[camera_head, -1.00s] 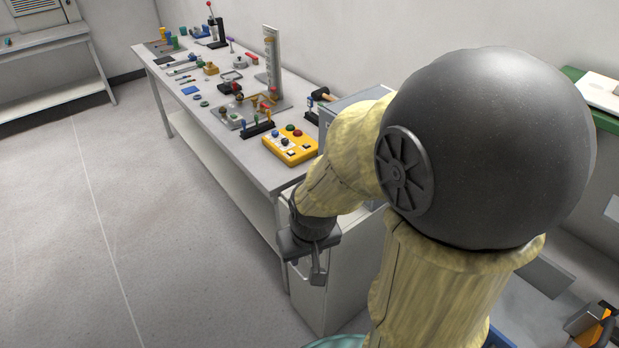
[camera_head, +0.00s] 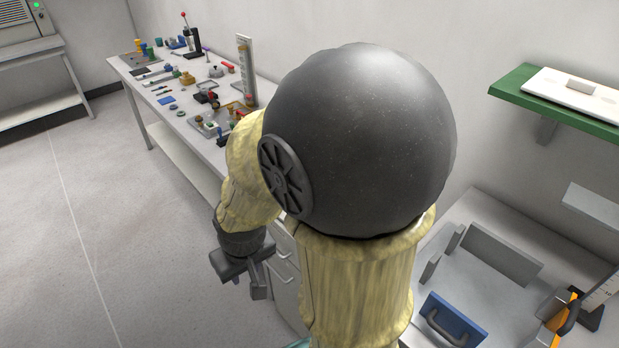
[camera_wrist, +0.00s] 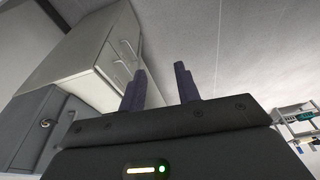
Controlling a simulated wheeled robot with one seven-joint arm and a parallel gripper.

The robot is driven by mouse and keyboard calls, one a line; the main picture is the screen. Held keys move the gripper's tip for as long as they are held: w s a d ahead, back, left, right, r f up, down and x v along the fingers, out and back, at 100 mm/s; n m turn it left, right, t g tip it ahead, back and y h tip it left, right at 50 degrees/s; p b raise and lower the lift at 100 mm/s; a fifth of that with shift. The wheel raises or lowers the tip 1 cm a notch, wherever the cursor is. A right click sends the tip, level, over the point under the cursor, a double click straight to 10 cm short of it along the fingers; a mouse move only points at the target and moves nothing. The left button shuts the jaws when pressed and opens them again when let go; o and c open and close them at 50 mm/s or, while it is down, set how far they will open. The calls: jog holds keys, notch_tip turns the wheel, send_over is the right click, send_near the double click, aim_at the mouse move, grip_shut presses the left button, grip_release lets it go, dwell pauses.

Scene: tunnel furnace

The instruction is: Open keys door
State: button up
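My gripper (camera_head: 247,283) hangs beside the grey drawer cabinet (camera_head: 287,275) in the head view, in front of it over the floor. In the wrist view my gripper (camera_wrist: 162,80) has its two dark fingers apart, with nothing between them. At the left of the wrist view is a grey box (camera_wrist: 22,125) with a small round lock or key fitting (camera_wrist: 46,123) on its face. I cannot tell for sure whether this is the keys door. The drawer cabinet (camera_wrist: 90,60) shows beside it. The box is hidden behind my arm in the head view.
A long white workbench (camera_head: 185,125) with many small tools runs along the wall. A green shelf (camera_head: 515,95) juts out at the right. Below it a blue panel with a handle (camera_head: 455,325) lies on a light surface. Floor (camera_head: 100,230) at the left is free.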

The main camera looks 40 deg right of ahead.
jog(key=w+d+f+m+t+h+b, duration=0.1)
jog(key=w+d+f+m+t+h, duration=0.2)
jog(key=w, duration=0.6)
jog(key=w+d+f+m+t+h+b, duration=0.1)
jog(key=w+f+m+t, duration=0.2)
jog(key=w, duration=0.6)
jog(key=s+d+m+g+h+b, duration=0.1)
jog(key=s+d+m+g+h, duration=0.2)
jog(key=d+m+h, duration=0.6)
jog(key=d+h, duration=0.2)
jog(key=h, duration=0.2)
jog(key=shift+s+d+g, duration=0.15)
jog(key=shift+d+g, duration=0.1)
jog(key=shift+g, duration=0.05)
jog(key=p+x, duration=0.3)
jog(key=x, duration=1.4)
jog(key=shift+d+r+p, duration=0.2)
jog(key=shift+d+p, duration=0.05)
jog(key=shift+p, duration=0.1)
